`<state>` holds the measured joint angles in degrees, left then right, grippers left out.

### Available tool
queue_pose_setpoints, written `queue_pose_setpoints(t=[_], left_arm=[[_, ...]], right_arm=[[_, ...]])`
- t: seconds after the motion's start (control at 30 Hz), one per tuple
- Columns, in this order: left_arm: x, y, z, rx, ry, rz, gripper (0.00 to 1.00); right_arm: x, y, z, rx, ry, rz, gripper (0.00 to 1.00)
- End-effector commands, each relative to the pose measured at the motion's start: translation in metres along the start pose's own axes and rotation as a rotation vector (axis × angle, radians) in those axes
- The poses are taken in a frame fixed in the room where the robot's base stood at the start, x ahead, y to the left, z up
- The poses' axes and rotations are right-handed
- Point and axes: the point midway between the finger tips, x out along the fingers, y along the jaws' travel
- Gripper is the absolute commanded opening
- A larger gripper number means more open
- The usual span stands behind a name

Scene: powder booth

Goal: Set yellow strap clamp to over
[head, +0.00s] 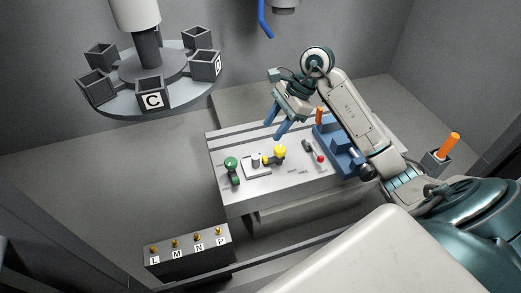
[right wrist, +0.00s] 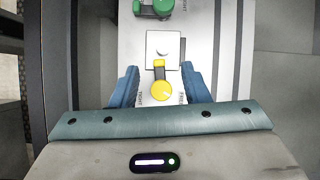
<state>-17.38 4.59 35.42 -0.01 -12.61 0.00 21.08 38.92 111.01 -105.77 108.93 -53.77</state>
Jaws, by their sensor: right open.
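The yellow strap clamp (head: 275,155) sits on the grey table between a green-knobbed device and a red-knobbed one. It has a round yellow knob and a short yellow arm reaching toward a white block (head: 256,167). In the right wrist view the yellow knob (right wrist: 161,91) lies between and beyond my fingers, with the white block above it. My right gripper (head: 282,128) is open and empty, above and behind the clamp in the head view. Its blue fingers (right wrist: 161,88) show on both sides of the knob, not visibly touching it. My left gripper is out of view.
A green-knobbed clamp (head: 231,164) and a red-knobbed lever (head: 319,157) stand either side. A blue fixture (head: 340,150) is at the table's right. A carousel of dark boxes (head: 150,95) hangs at left. A switch box (head: 188,250) labelled L, M, N, P stands in front.

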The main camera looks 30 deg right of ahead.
Motion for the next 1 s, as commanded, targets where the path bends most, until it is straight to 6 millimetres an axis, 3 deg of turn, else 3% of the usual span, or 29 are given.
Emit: queue_pose_setpoints(t=[0.1,0.27,0.53,0.6,0.8,1.0], left_arm=[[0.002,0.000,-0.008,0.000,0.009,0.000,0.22],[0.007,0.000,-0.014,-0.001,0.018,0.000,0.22],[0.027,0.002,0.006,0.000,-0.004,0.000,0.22],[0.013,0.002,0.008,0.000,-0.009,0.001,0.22],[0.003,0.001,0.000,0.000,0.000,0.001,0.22],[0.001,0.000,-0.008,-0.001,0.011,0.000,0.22]], right_arm=[[-0.003,0.005,-0.021,0.016,0.099,0.034,0.42],[0.007,0.008,-0.029,0.023,0.128,0.048,0.42],[0.057,0.011,-0.035,0.022,0.123,0.048,0.42],[0.064,0.011,-0.032,0.025,0.122,0.050,0.42],[0.092,0.012,-0.036,0.024,0.123,0.049,0.42],[0.103,0.012,-0.039,0.022,0.125,0.045,0.42]])
